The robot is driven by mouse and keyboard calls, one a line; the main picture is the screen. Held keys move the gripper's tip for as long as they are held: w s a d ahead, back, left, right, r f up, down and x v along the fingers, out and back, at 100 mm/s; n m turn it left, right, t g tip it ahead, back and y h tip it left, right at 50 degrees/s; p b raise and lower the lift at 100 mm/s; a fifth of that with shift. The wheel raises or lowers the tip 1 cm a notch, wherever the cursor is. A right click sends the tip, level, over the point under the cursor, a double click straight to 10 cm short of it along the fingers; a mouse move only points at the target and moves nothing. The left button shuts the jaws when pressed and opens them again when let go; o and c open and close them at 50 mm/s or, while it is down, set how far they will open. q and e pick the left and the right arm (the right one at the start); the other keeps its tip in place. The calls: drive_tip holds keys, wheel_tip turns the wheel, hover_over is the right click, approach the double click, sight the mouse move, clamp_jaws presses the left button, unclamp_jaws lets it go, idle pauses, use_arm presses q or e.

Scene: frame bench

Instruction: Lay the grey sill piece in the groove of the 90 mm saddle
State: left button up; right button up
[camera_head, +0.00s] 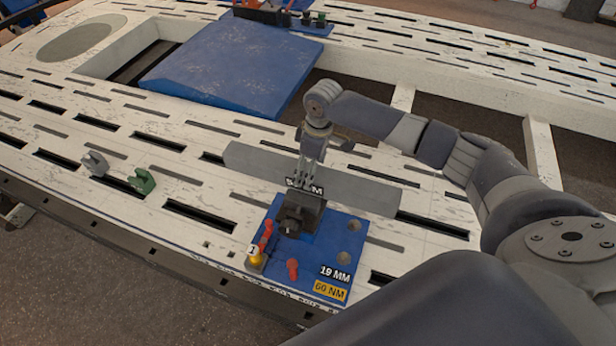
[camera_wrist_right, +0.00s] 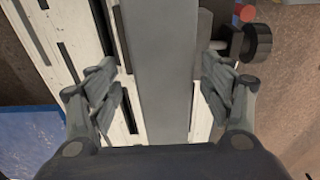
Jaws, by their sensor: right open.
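The grey sill piece (camera_head: 355,188) is a long flat-sided bar lying across the bench behind the blue fixture plate. Its middle is partly hidden by my right gripper (camera_head: 311,178), which points down over it. In the right wrist view the sill piece (camera_wrist_right: 163,75) runs between the open fingers of my right gripper (camera_wrist_right: 160,85), with gaps on both sides. A dark block with a clamp (camera_head: 300,213) stands on the blue plate against the bar's near side. A label beside it ending in "MM" is partly covered, so I cannot read its number. Whether the bar sits in a groove is hidden. My left gripper is out of view.
The blue plate (camera_head: 339,262) carries red pegs, a yellow piece and labels "19 MM" and "60 NM". A small grey notched block (camera_head: 95,163) and a green one (camera_head: 142,182) stand at left. A large blue panel (camera_head: 225,65) lies behind. The white bench (camera_head: 60,125) has many slots.

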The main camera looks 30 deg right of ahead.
drive_tip(key=f, duration=0.4)
drive_tip(key=shift+w+a+f, duration=0.1)
drive_tip(key=shift+a+f, duration=0.1)
drive_tip(key=shift+c, duration=0.5)
drive_tip(key=c, duration=0.9)
clamp_jaws()
drive_tip(key=shift+w+r, duration=0.15)
drive_tip(key=shift+r, duration=0.05)
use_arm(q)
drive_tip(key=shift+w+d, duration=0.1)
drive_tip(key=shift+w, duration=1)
